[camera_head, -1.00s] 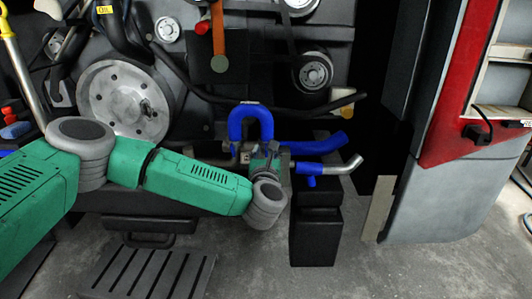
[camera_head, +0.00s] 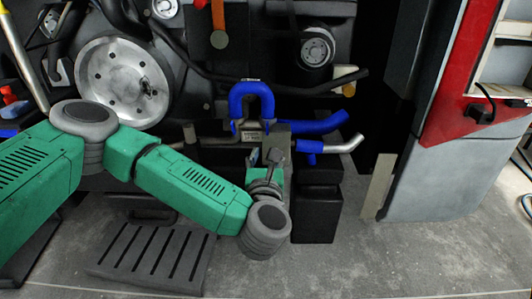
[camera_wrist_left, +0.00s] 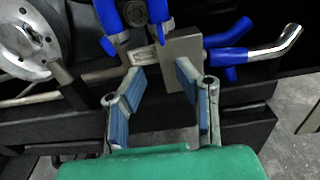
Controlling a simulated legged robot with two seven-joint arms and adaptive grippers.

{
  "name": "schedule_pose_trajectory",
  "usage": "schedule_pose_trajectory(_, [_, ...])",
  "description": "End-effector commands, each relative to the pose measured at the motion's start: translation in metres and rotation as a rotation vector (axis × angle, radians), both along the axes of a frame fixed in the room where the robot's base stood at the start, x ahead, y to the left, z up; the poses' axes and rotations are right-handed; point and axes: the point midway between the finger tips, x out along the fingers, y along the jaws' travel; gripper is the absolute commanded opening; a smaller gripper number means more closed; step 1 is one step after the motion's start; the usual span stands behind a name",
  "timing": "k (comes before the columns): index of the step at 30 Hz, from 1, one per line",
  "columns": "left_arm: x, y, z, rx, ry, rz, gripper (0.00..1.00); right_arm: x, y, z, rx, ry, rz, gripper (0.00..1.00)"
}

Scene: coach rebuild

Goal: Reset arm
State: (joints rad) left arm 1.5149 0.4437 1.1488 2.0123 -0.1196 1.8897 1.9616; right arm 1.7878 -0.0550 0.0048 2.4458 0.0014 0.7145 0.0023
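My left arm is green with grey joints and comes in from the left in the head view. Its gripper (camera_head: 274,160) is in front of the blue hoses, beside a grey block, and is partly hidden by its own wrist. In the left wrist view the gripper (camera_wrist_left: 158,86) has its two blue-padded fingers apart with nothing held between them. The grey block (camera_wrist_left: 180,48) lies beyond the fingertips; whether it touches the right finger is unclear. My right gripper is in neither view.
A blue U-shaped hose (camera_head: 252,92) and a blue hose with a metal end (camera_head: 343,145) are near the gripper. A black box (camera_head: 317,215) stands below them. A large metal disc (camera_head: 122,82) is at left, a red-grey panel (camera_head: 440,165) at right.

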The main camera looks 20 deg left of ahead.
Motion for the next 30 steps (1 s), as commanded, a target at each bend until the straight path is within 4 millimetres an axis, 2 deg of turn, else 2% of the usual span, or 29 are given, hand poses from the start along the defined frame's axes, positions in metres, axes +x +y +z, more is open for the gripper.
schedule_pose_trajectory(5, [-0.001, -0.002, -0.002, 0.011, 0.006, -0.009, 0.28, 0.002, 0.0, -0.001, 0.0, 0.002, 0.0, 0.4])
schedule_pose_trajectory(8, [-0.008, -0.018, -0.015, 0.101, 0.055, -0.081, 0.28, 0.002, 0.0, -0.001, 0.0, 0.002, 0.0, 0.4])
schedule_pose_trajectory(11, [-0.027, -0.05, -0.047, 0.325, 0.157, -0.248, 0.28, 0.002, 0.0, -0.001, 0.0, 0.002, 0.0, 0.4])
schedule_pose_trajectory(13, [-0.052, -0.074, -0.082, 0.556, 0.244, -0.416, 0.28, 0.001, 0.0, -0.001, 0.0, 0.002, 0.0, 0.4])
schedule_pose_trajectory(15, [-0.085, -0.092, -0.122, 0.821, 0.323, -0.607, 0.28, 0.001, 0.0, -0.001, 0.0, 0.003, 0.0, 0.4])
schedule_pose_trajectory(17, [-0.117, -0.097, -0.155, 1.051, 0.374, -0.772, 0.28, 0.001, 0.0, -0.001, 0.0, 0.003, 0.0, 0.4])
schedule_pose_trajectory(18, [-0.139, -0.096, -0.177, 1.202, 0.402, -0.884, 0.28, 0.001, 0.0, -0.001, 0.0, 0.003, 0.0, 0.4])
schedule_pose_trajectory(20, [-0.172, -0.087, -0.207, 1.424, 0.43, -1.054, 0.28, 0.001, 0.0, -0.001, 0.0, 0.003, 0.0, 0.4])
schedule_pose_trajectory(21, [-0.194, -0.076, -0.225, 1.567, 0.443, -1.168, 0.28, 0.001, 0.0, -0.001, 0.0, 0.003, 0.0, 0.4])
schedule_pose_trajectory(24, [-0.245, -0.038, -0.26, 1.881, 0.45, -1.447, 0.28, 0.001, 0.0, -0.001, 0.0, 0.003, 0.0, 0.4])
schedule_pose_trajectory(27, [-0.285, 0.004, -0.278, 2.111, 0.432, -1.698, 0.28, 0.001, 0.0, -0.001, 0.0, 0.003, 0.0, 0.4])
schedule_pose_trajectory(30, [-0.317, 0.046, -0.285, 2.272, 0.402, -1.927, 0.28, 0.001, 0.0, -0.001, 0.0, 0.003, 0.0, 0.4])
